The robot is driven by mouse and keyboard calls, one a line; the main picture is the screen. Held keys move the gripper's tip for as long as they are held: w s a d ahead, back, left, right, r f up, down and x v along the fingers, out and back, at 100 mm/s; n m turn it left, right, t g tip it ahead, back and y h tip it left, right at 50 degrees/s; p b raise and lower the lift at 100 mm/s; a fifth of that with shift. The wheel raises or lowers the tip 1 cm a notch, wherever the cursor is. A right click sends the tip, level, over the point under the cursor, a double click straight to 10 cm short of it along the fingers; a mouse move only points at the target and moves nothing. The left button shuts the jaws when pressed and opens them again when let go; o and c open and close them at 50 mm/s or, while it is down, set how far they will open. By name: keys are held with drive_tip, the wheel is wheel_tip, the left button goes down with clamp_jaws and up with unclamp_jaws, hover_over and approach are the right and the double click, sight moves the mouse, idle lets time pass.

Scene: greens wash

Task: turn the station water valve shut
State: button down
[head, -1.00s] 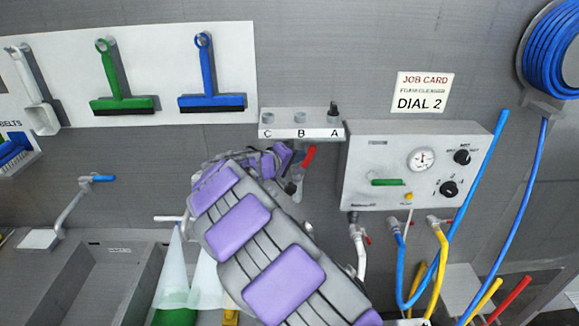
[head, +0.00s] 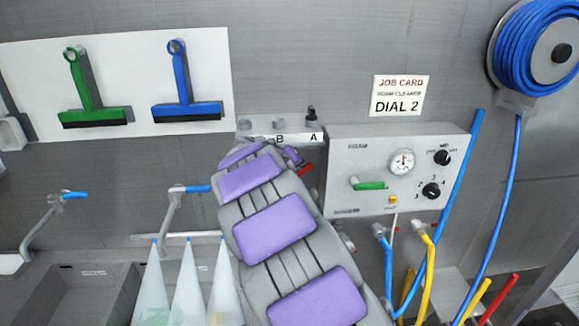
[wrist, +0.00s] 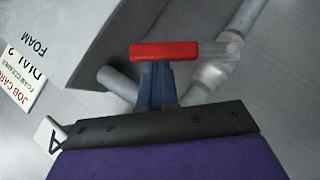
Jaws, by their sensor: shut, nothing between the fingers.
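The valve's red lever (wrist: 165,51) lies level across the wrist view, with its hub (wrist: 222,62) on a grey pipe to the right. My gripper (wrist: 157,72) is shut and empty. Its blue fingertips are at the lever's near edge, left of the hub; I cannot tell whether they touch it. In the head view a short part of the red lever (head: 304,169) shows beside my arm, below shelf mark A. My arm hides the fingers and the rest of the valve there.
The foam box (head: 345,155), with dials and a green lever (head: 368,186), stands close to the right of the valve; its corner also shows in the wrist view (wrist: 85,35). Shelf A–B (head: 262,124) is just above. Hoses (head: 425,270) hang lower right.

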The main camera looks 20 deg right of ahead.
drive_tip(key=y, duration=0.1)
drive_tip(key=d+f+m+y, duration=0.1)
drive_tip(key=d+m+y+p, duration=0.1)
drive_tip(key=shift+s+f+y, duration=0.2)
drive_tip(key=shift+s+y, duration=0.1)
drive_tip(key=shift+y, duration=0.1)
drive_tip(key=shift+s+d+f+m+t+y+p, duration=0.15)
drive_tip(key=shift+d+f+m+t+y+p, duration=0.2)
drive_tip(key=shift+f+y+p, duration=0.3)
drive_tip(key=shift+s+d+f+m+t+y+p, duration=0.1)
drive_tip(key=shift+d+f+m+t+y+p, duration=0.15)
drive_tip(key=shift+d+f+m+y+p, duration=0.4)
drive_tip(key=shift+a, duration=0.3)
